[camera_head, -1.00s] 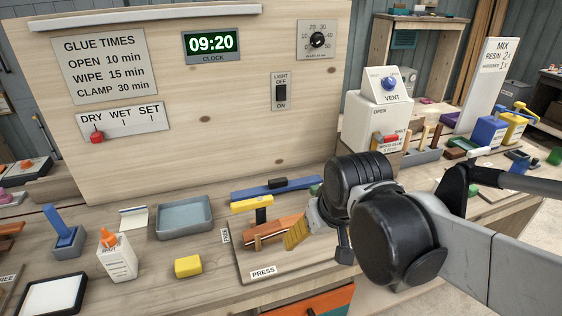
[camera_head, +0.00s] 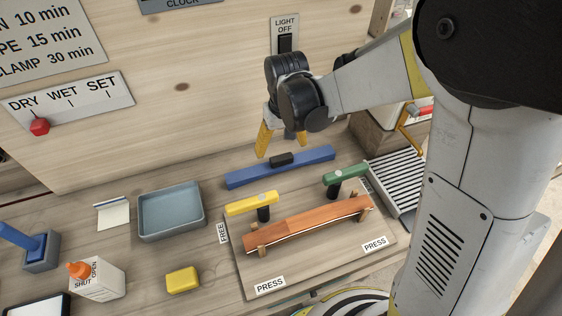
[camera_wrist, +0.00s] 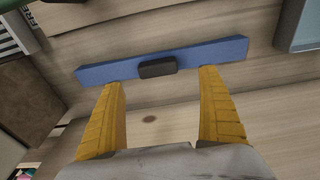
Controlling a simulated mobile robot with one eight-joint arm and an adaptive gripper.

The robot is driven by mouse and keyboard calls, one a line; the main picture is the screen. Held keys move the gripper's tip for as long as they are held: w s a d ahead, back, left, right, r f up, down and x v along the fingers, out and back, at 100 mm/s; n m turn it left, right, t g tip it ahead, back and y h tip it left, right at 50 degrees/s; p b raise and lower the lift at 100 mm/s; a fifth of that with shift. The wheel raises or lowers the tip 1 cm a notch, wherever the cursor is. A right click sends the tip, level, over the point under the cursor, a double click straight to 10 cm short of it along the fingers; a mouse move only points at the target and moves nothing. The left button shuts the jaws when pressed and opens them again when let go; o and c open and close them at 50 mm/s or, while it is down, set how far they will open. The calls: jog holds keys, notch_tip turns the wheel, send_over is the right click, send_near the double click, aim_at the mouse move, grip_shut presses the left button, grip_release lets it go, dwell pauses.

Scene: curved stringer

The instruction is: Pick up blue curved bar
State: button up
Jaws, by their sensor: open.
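The blue curved bar (camera_head: 245,176) lies on the workbench behind the press board, with a black block-like grip (camera_head: 281,159) at its middle. My gripper (camera_head: 280,147) has yellow fingers and is above the bar, near its middle. The wrist view shows the blue bar (camera_wrist: 205,54) crossing beyond the fingertips, with the black grip (camera_wrist: 157,67) between them. My gripper (camera_wrist: 160,80) is open there with nothing held. Whether a fingertip touches the bar is not clear.
The press board (camera_head: 315,262) holds an orange-brown wooden strip (camera_head: 310,222) and clamps with yellow (camera_head: 251,204) and green (camera_head: 345,175) handles. A grey tray (camera_head: 171,213) stands to the left. A ribbed grey rack (camera_head: 397,182) is to the right. A wooden panel (camera_head: 180,130) rises behind.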

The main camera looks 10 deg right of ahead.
aim_at(282, 157)
jog(key=f+b, duration=0.1)
jog(key=f, duration=0.1)
jog(key=f+b, duration=0.1)
jog(key=f, duration=0.3)
jog(key=shift+w+d+b, duration=0.1)
jog(key=shift+w+b, duration=0.2)
jog(key=shift+b, duration=0.1)
jog(key=shift+r, duration=0.1)
jog(key=c, duration=1.4)
